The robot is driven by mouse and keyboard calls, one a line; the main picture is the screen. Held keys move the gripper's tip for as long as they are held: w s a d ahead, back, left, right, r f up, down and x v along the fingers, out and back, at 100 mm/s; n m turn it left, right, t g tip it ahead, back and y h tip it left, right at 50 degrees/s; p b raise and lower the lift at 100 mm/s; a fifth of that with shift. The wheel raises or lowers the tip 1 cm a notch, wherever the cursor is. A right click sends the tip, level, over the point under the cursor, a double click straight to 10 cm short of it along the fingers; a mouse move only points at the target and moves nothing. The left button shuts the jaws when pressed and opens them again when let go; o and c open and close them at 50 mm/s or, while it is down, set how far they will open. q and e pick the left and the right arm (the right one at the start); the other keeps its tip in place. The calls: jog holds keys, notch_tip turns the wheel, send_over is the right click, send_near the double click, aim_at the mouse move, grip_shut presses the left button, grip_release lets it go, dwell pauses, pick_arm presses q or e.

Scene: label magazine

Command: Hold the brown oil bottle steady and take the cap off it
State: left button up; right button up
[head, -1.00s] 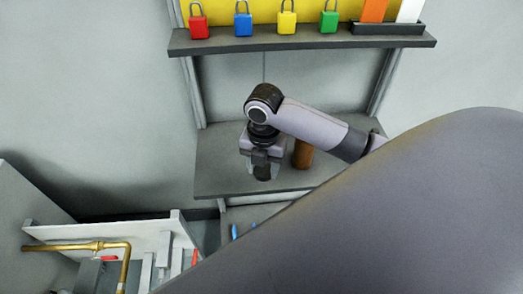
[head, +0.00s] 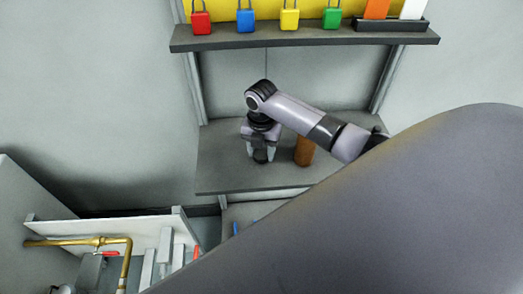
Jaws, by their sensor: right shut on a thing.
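The brown oil bottle (head: 304,152) stands upright on the grey shelf, just right of my right gripper. Its top is partly covered by my right arm, so I cannot see its mouth clearly. My right gripper (head: 260,155) points down over the shelf, apart from the bottle. It is shut on a small dark piece, which looks like the cap (head: 261,156). Whether the cap touches the shelf I cannot tell. My left gripper is not in view.
An upper shelf (head: 300,40) carries red, blue, yellow and green padlocks and a holder (head: 390,25) with orange and white cards. A brass pipe (head: 75,242) and panel parts are at lower left. The shelf (head: 222,165) is bare left of my gripper.

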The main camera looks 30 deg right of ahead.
jog(key=shift+w+d+f, duration=0.1)
jog(key=shift+w+f, duration=0.05)
jog(key=shift+f, duration=0.3)
jog(key=shift+f, duration=0.15)
jog(key=o, duration=1.2)
